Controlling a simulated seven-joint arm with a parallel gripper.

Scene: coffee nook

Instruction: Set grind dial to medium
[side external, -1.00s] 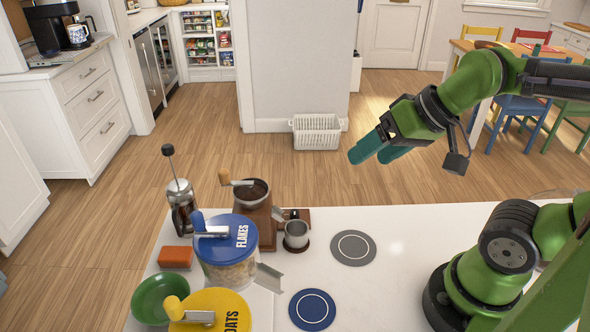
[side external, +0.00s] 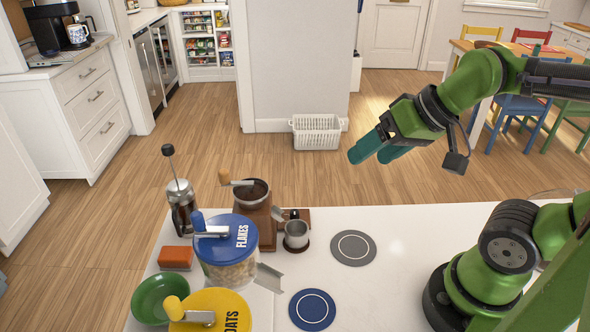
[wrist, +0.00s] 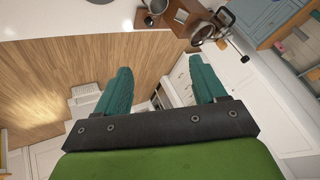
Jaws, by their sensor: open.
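A wooden coffee grinder (side external: 258,217) with a bowl of dark grounds and a crank handle stands at the back of the white counter, partly hidden behind the flakes jar. Its grind dial cannot be made out clearly; a small dark part (side external: 294,214) shows on its wooden base. A metal cup (side external: 296,236) stands at the grinder's front right. My gripper (side external: 378,153) is open and empty, high above the counter's back edge, to the right of the grinder and apart from it. In the wrist view, its two teal fingers (wrist: 163,85) are spread with nothing between them.
A blue-lidded flakes jar (side external: 228,262) and a yellow-lidded oats jar (side external: 212,312) stand in front of the grinder. A French press (side external: 181,208), an orange block (side external: 176,258) and a green bowl (side external: 160,300) are at left. Grey (side external: 353,248) and blue (side external: 312,311) discs lie flat. The counter's right middle is clear.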

